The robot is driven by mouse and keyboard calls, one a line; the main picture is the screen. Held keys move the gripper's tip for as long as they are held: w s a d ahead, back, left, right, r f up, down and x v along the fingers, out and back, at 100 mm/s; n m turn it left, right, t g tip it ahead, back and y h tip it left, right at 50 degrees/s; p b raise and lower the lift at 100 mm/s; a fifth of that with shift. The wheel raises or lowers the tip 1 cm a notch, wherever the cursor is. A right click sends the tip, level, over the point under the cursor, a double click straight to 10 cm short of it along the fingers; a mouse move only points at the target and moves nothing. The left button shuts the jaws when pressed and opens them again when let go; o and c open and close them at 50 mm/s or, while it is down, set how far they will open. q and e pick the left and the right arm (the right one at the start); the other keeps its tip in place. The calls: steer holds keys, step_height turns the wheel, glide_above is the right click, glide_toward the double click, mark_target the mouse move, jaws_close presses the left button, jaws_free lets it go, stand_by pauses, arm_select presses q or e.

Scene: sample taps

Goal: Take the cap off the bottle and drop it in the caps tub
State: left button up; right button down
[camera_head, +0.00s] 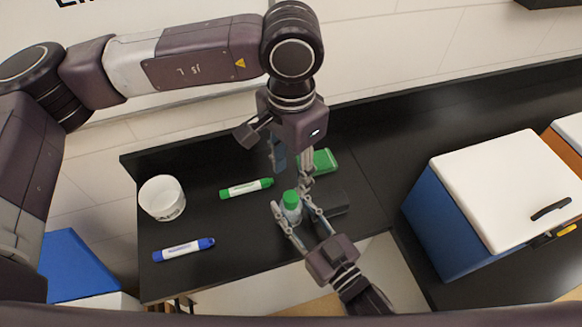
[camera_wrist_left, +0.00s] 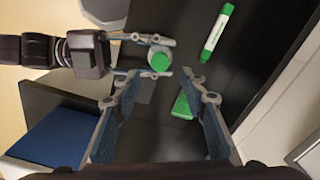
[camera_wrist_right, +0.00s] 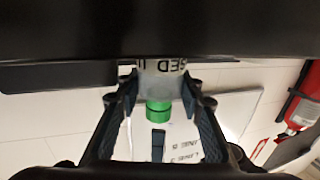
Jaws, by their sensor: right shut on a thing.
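The bottle (camera_head: 292,214) is pale with a green cap (camera_head: 290,197) on top, standing upright at the front of the black counter. My right gripper (camera_head: 295,215) comes from the front right and is shut on the bottle's body; dark lettering shows on the bottle (camera_wrist_right: 163,68) in the right wrist view, where the green cap (camera_wrist_right: 159,111) is clear of the fingers. My left gripper (camera_wrist_left: 160,88) is open and empty, pointing down above and behind the bottle; the cap (camera_wrist_left: 159,62) lies beyond its fingertips. A white round tub (camera_head: 162,198), likely the caps tub, stands at the left; its inside looks empty.
A green marker (camera_head: 246,188) and a blue marker (camera_head: 183,249) lie between the tub and the bottle and in front of the tub. A green block-like item (camera_head: 324,160) lies behind the bottle. A blue cooler with a white lid (camera_head: 500,190) stands at the right.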

mark_target(291, 196)
arm_select(q)
step_height(291, 196, down, 8)
steer(key=shift+r, duration=0.15)
steer(key=shift+c, duration=0.2)
